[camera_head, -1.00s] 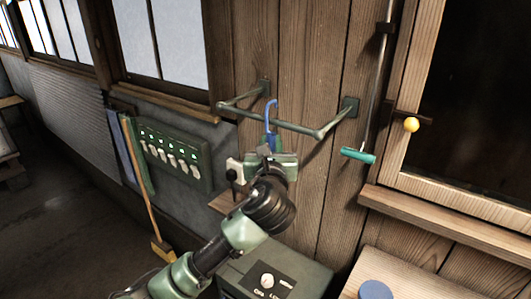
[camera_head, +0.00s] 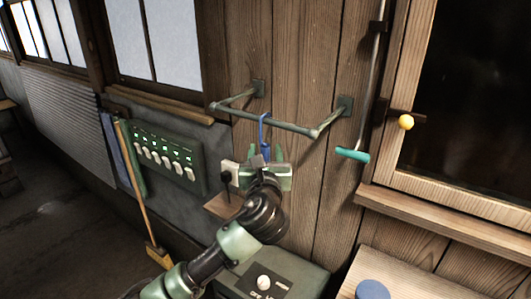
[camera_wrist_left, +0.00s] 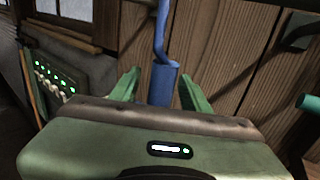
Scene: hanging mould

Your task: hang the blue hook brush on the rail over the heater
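The blue hook brush (camera_head: 265,148) is upright below the front bar of the rail (camera_head: 290,127), with its hook at the bar. The hook's top sits just above the bar and looks looped over it. My left gripper (camera_head: 266,152) is just under the rail, fingers pointing up on either side of the brush. In the left wrist view, the blue brush (camera_wrist_left: 162,84) stands between the two spread green fingers, with a gap on each side. Its lower end is hidden behind the gripper body. The heater (camera_head: 270,275) is below, partly covered by my arm. My right gripper is not in view.
A teal-handled rod (camera_head: 352,154) hangs right of the rail. A switch panel (camera_head: 168,158) and a leaning broom (camera_head: 140,195) are on the left. A wooden window frame with a yellow knob (camera_head: 405,122) and a blue round object (camera_head: 372,289) are on the right.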

